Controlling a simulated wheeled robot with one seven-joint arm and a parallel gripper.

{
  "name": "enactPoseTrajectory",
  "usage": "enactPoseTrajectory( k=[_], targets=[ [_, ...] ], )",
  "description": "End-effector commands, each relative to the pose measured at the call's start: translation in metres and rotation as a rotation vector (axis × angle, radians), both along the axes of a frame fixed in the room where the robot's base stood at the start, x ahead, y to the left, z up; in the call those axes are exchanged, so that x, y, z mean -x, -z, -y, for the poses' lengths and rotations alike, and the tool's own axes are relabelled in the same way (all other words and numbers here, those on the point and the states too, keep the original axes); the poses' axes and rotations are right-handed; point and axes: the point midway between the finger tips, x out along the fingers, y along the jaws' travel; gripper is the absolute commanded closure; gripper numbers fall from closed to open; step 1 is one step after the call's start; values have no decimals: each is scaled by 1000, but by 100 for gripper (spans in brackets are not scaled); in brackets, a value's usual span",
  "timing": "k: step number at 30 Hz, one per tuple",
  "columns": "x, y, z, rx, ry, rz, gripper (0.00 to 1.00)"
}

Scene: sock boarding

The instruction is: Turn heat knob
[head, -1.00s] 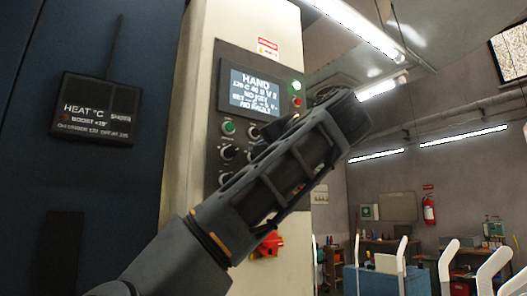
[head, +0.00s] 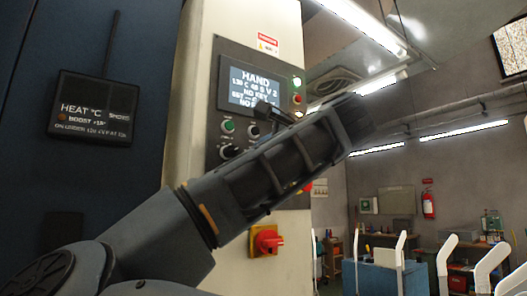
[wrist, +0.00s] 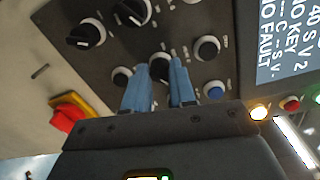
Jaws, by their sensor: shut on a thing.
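The control panel (head: 213,150) is on a pale machine column, with a lit screen (head: 250,80) reading "HAND". My gripper (wrist: 159,72) is at the panel, its two blue fingers on either side of a dark round knob (wrist: 158,66) and shut on it. The knob's label is not readable, so I cannot tell from it whether this is the heat knob. In the head view, my gripper (head: 272,112) is just below the screen and my arm hides the knob.
Other black knobs (wrist: 85,34), a dark knob (wrist: 207,48) and a blue button (wrist: 214,90) are close around the fingers. A red switch on a yellow plate (head: 266,240) is below my arm. A workshop with benches is open at right.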

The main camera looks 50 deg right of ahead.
Motion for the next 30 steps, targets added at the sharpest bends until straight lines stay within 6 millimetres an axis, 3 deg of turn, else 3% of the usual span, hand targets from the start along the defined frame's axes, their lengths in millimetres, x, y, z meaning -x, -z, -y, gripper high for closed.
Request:
enactPoseTrajectory(
  k=[21, 22, 30],
  targets=[
    [0, 1, 1, -79, 2, 19, 100],
    [0, 1, 1, -79, 2, 19, 74],
    [0, 1, 0, -77, 1, 20, 49]
  ],
)
